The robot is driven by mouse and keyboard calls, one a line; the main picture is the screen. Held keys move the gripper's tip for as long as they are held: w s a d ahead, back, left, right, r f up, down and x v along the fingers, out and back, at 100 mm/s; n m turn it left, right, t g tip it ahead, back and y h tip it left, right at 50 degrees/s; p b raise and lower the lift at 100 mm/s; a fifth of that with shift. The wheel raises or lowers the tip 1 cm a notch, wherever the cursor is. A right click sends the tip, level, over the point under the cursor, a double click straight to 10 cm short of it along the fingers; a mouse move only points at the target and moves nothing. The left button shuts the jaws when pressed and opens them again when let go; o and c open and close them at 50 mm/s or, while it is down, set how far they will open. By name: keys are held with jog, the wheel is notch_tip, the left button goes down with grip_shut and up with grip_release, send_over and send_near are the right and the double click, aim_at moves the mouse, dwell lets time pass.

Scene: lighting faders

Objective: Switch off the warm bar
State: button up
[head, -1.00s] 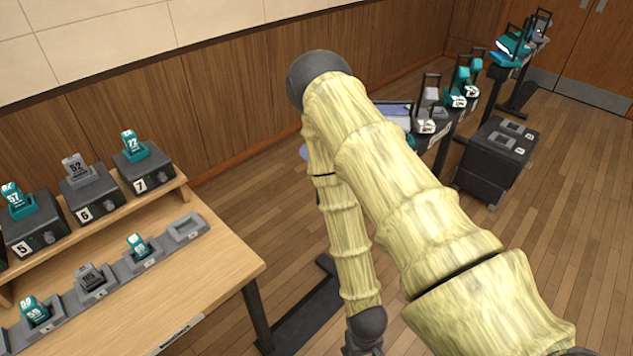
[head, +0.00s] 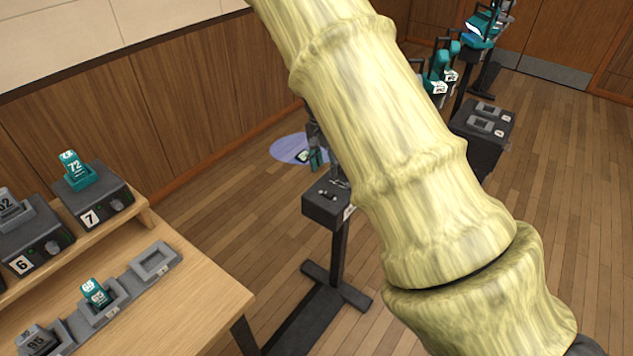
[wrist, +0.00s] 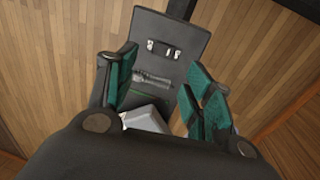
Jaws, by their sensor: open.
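A dark control box (head: 322,206) stands on a black stand right of the wooden table in the head view, partly behind my arm. In the wrist view, its dark panel (wrist: 183,28) carries a small black-and-white control (wrist: 164,47) and a slotted strip (wrist: 152,79). Which control belongs to the warm bar I cannot tell. My gripper (wrist: 162,64) is open, its green-padded fingers spread over the panel. A pale grey piece (wrist: 150,117) shows between them, and contact is unclear. In the head view my gripper (head: 312,157) is small and partly hidden above the box.
The wooden table (head: 205,305) at left holds numbered chargers, including number 7 (head: 97,200), and a row of cradles (head: 155,262). A lavender light patch (head: 287,149) lies on the floor behind the stand. A dark case (head: 484,130) stands at right. Open floor surrounds the stand.

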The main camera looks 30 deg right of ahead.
aim_at(328, 193)
jog(key=f, duration=0.2)
jog(key=f+p, duration=0.1)
jog(key=f, duration=0.5)
jog(key=shift+s+d+p, duration=0.1)
jog(key=shift+s+p, duration=0.2)
jog(key=shift+p, duration=0.1)
jog(key=shift+d+f, duration=0.1)
jog(key=shift+f, duration=0.55)
